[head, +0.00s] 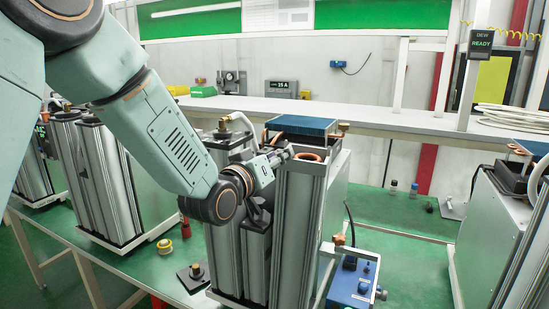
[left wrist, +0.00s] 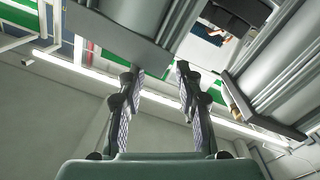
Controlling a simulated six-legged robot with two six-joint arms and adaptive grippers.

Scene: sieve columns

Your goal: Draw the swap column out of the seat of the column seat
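My left gripper (head: 280,157) is at the upper part of the middle machine, beside a tall silver column (head: 297,220) that I take for the swap column; a copper ring (head: 308,157) shows at its top. In the left wrist view my left gripper (left wrist: 160,76) has its two fingers apart, with nothing seen between them. A grey column end (left wrist: 112,38) lies just beyond the fingertips, and another column stands at right (left wrist: 285,80). The seat is not clearly seen; my arm hides part of the machine. My right gripper is not in view.
A blue box (head: 352,284) with a cable stands right of the middle machine. Other column machines stand at left (head: 105,185) and right (head: 500,230). A sign reads READY (head: 481,43). Green bench right of the blue box is mostly clear.

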